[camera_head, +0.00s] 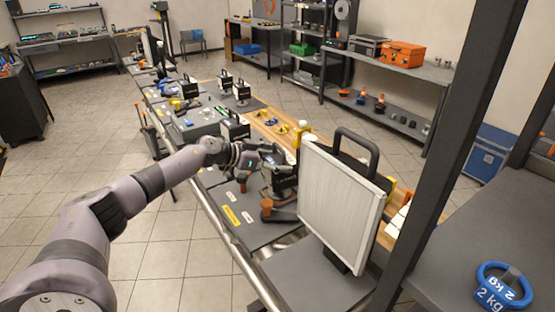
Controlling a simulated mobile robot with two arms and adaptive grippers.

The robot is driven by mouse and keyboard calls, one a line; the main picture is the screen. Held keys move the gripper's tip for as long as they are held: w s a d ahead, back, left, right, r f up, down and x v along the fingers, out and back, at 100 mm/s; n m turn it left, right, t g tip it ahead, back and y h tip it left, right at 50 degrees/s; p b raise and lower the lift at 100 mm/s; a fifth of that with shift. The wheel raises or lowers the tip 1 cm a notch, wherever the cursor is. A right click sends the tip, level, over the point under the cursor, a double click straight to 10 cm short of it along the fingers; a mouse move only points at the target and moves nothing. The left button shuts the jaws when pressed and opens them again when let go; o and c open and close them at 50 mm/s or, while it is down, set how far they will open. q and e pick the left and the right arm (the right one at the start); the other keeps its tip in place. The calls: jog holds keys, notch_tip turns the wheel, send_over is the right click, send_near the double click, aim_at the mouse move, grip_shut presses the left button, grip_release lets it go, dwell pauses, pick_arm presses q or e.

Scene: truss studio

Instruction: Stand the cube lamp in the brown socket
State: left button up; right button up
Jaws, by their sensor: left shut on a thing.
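My left gripper (268,164) reaches over the long workbench from the left. It is shut on a dark, boxy thing (285,181), which seems to be the cube lamp. The gripper and the large light panel partly hide this thing, so its base and whether it touches the bench are unclear. A small brown cylindrical piece (267,206) shows just below and left of it, close to the panel's edge. Another small brown piece (242,185) shows under the gripper. I cannot tell which of these is the brown socket. My right gripper is not in view.
A large white light panel (338,195) with a black handle stands close on the right. A dark upright post (445,140) rises beside it. A blue 2 kg ring weight (503,287) lies on the right surface. Several black handled lamps (234,127) stand farther along the bench.

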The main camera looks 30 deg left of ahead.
pick_arm(q)
jog(key=shift+r, duration=0.1)
dwell(0.4)
jog(key=o, duration=1.9)
jog(key=shift+s+f, duration=0.1)
jog(key=shift+f, duration=0.2)
jog(key=v, duration=1.2)
jog(key=shift+r, duration=0.15)
